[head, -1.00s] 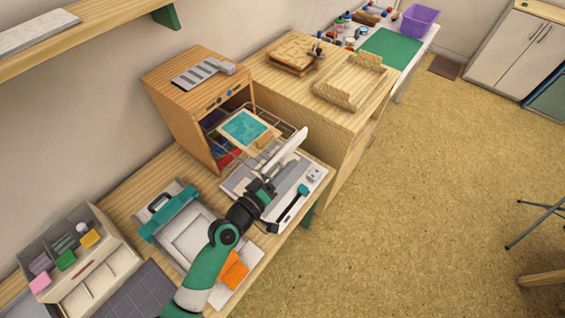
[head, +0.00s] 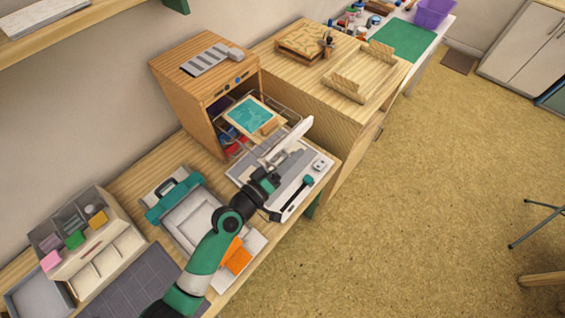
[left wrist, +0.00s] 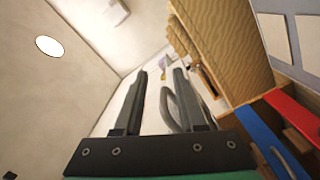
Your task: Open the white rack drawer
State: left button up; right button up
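The white rack drawer sticks out of the wooden cabinet (head: 187,108) in the head view. Its wire sides show behind a tilted-looking white front panel (head: 293,138). A teal-and-tan pad (head: 247,115) lies on top of the wire rack. My left gripper (head: 268,184) is just in front of and below the white panel. In the left wrist view the two dark fingers (left wrist: 160,98) stand apart, with white surface showing between them. A grey looped handle (left wrist: 171,108) shows beside the right finger; I cannot tell whether they touch. My right gripper is not in view.
A grey tray (head: 236,176) with a black-and-teal tool (head: 297,194) lies below the drawer. A teal-handled press (head: 173,196), an orange piece (head: 237,257) and a compartment box (head: 128,247) crowd the bench. Open floor lies to the right.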

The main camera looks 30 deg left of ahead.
pick_arm(q)
jog(key=v, duration=1.1)
jog(key=shift+r, duration=0.1)
